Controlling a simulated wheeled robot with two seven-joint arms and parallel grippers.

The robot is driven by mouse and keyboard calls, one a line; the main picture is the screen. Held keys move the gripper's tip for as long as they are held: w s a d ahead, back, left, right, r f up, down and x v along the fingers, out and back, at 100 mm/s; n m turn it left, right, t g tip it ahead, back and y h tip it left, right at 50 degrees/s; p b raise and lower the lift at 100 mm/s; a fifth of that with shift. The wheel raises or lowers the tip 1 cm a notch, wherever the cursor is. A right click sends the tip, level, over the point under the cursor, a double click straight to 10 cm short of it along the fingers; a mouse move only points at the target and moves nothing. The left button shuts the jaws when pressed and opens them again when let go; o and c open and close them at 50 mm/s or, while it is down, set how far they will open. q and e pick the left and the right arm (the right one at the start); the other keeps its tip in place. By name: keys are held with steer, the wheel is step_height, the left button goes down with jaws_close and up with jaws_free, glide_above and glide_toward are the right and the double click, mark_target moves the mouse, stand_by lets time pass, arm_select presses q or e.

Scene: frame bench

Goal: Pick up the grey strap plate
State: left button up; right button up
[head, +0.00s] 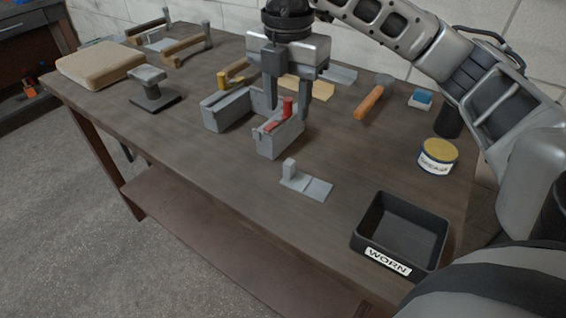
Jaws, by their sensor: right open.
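A flat grey plate (308,186) with a small upright block at its left end lies on the bench near the front edge, and it looks like the strap plate. Another flat grey piece (342,75) lies farther back, partly behind my right gripper; I cannot tell its full shape. My right gripper (288,112) points down, open, above the middle of the bench. Its fingers appear on either side of a red piece (287,107) on a grey block (279,138); I cannot tell whether they touch. My left gripper is out of view.
A black tray marked WORN (366,228) stands at the front right. The left front is clear.

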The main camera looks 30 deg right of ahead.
glide_toward(291, 160)
steer(key=shift+s+a+f+b, duration=0.2)
steer(key=shift+s+a+b, duration=0.05)
steer(key=shift+a+b, duration=0.25)
step_height(291, 160, down, 5)
steer(key=shift+w+r, duration=0.1)
steer(key=shift+r, duration=0.1)
steer(key=f, duration=0.2)
steer(key=d+f+p, duration=0.1)
steer(key=f, duration=0.1)
steer(key=shift+w+f, duration=0.15)
steer(key=shift+f, duration=0.6)
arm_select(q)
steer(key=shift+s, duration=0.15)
arm_select(e)
jaws_close()
